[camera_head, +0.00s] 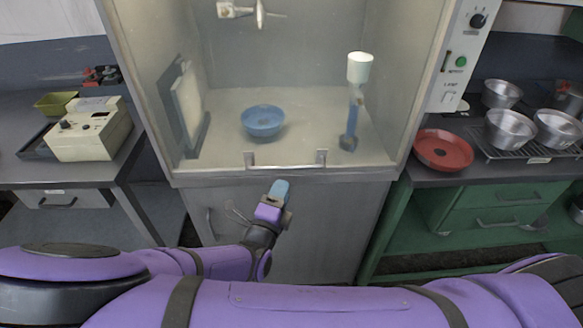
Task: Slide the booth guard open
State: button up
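The booth (414,80) stands in the middle, with a pale metal frame and cabinet front. Its guard (285,167) looks like a hazy clear pane across the front, its lower edge low near the sill. Two small metal handles show on that edge, a left handle (249,160) and a right handle (321,158). My gripper (281,187) is just below the guard's lower edge, between the two handles and apart from both. Its bluish-grey tip points up toward the booth. Whether its fingers are open or shut is not clear.
Behind the guard are a blue bowl (262,121) and an upright blue-and-white item (354,95). On the right are a control panel (462,55), a red pan (443,150) and several metal pans (509,129). A beige device (88,131) sits on the left bench.

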aim_at(293, 166)
jog(key=x, duration=0.8)
jog(key=shift+w+d, duration=0.1)
jog(key=shift+w, duration=0.2)
grip_shut()
